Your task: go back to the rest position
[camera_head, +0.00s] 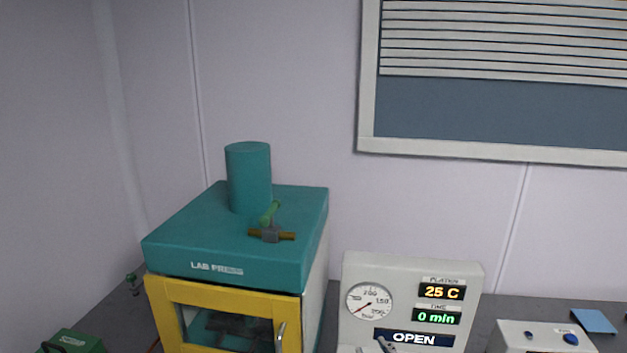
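Neither of my grippers shows in the head view, and no arm of mine can be made out. The teal lab press (235,235) stands on the bench at centre left, with a teal cylinder (249,178) on top. Its yellow-framed door (222,293) with a metal handle (281,337) is at the bottom edge and looks closed. The control box (410,275) to its right reads 25 C, 0 min and OPEN. A small grey part (385,344) at the box's lower edge is cut off by the frame.
A green case (75,342) is at the lower left. A white box with a blue knob (571,339) and a blue flat piece (593,321) are at the lower right. A window with blinds (500,100) is in the back wall. The bench front is out of view.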

